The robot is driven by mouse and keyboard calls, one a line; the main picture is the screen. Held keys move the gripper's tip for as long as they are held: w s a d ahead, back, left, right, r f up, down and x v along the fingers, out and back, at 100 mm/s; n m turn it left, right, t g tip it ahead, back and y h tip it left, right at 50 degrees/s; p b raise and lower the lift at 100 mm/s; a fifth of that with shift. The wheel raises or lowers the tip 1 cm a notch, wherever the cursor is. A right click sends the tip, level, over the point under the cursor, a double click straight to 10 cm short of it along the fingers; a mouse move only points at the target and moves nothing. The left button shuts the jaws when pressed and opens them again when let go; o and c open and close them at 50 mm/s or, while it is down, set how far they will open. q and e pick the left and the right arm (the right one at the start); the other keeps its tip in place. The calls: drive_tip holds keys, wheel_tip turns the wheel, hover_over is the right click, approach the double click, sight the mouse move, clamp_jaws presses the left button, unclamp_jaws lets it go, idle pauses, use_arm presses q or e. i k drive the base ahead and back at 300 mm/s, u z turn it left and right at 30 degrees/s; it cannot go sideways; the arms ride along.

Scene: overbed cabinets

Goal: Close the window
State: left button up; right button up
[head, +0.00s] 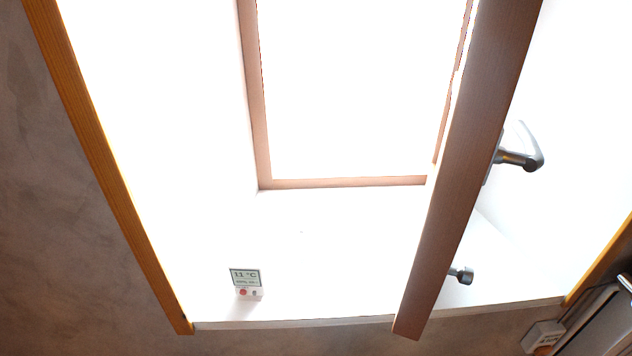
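The window sash (465,150) is a brown wooden panel seen nearly edge-on. It stands swung open, toward me, on the right side of the opening. A silver lever handle (522,156) sits on its right-hand face. The brown window frame (340,183) surrounds a bright, washed-out opening to the left of the sash. A small silver knob (462,275) shows just right of the sash's lower part; I cannot tell what it is fixed to. Neither of my grippers shows in the head view.
A small thermometer display (246,284) reading 11 °C is near the white sill's edge (300,323). Orange wooden trim (110,170) borders the recess on the left, with a grey wall (60,200) beyond. A small white box (543,337) and a dark appliance (600,325) are at lower right.

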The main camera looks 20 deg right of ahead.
sight(495, 37)
drive_tip(key=z, duration=3.05)
drive_tip(key=i, duration=0.6)
drive_tip(key=u, duration=1.95)
drive_tip(key=k, duration=0.55)
drive_tip(key=u, duration=0.5)
drive_tip(key=i, duration=0.4)
drive_tip(key=u, duration=0.05)
